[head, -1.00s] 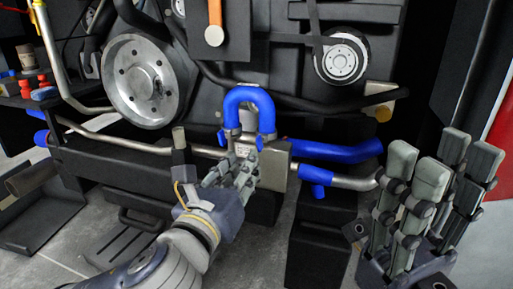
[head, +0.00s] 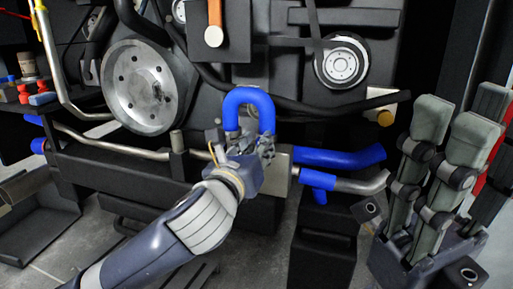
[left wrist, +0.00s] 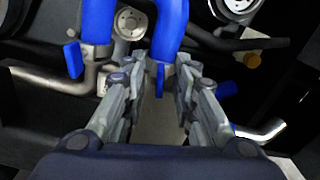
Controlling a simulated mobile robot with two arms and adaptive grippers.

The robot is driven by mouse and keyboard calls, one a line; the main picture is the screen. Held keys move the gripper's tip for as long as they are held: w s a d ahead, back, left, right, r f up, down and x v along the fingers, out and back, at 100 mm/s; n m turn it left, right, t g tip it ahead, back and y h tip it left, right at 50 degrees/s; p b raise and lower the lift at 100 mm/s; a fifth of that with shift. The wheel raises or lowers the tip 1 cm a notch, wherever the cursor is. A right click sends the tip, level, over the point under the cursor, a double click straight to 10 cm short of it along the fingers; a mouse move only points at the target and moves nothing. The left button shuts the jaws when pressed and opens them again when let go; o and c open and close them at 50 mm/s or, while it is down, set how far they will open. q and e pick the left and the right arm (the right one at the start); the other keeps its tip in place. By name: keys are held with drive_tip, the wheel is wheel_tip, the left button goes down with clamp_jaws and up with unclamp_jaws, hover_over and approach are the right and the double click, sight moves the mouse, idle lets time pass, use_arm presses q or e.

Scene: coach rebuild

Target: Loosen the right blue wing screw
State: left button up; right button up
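The right blue wing screw (left wrist: 160,80) is a thin upright tab at the right lower end of the U-shaped blue hose (left wrist: 168,28). In the left wrist view my left gripper (left wrist: 158,72) is open, with its fingers on both sides of this screw. I cannot tell whether they touch it. The left blue wing screw (left wrist: 73,60) is outside the fingers, at the hose's left end. In the head view my left gripper (head: 243,145) is just below the blue hose (head: 247,97) and hides both screws. My right gripper (head: 452,125) is open and empty at the right.
The black engine has a large metal flywheel (head: 150,85) at left and a small pulley (head: 342,62) at right. A second blue hose (head: 340,157) and metal pipe run right of the left gripper. Small red and blue parts (head: 30,95) lie on a left shelf.

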use_arm(q)
clamp_jaws()
